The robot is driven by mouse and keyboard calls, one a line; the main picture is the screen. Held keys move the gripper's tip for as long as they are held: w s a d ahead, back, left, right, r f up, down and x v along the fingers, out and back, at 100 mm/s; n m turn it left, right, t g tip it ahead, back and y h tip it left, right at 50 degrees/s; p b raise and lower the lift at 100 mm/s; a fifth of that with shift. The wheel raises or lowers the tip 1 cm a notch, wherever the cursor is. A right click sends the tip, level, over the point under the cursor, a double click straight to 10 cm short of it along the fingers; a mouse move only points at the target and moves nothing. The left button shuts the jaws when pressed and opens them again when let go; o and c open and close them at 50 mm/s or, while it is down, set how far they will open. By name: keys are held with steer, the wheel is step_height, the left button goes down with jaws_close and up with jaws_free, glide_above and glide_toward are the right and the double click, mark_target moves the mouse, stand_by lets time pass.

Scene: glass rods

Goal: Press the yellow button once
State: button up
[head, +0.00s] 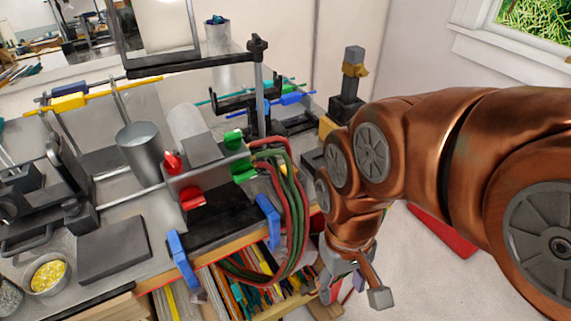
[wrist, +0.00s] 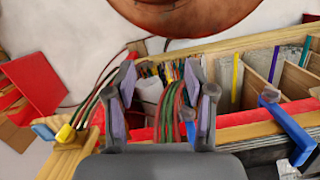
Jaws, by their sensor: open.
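I cannot clearly make out the yellow button. A small yellow piece (head: 284,170) shows partly hidden behind the hoses in the head view. A yellow block (wrist: 66,134) sits beside a blue piece at the left in the wrist view; I cannot tell whether either is the button. My gripper (head: 354,290) hangs off the bench's right end, right of the hoses, with its fingers apart. In the wrist view my gripper (wrist: 166,98) is open, with red and green hoses showing between its fingers; I cannot tell whether they touch.
Red and green hoses (head: 290,205) loop over the bench edge from green fittings (head: 240,157). Blue clamps (head: 184,259) stand on that edge. A metal cup (head: 140,150), a dark block (head: 114,248) and a bowl of yellow bits (head: 47,274) stand on the bench.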

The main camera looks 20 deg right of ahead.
jaws_close()
stand_by(1.4)
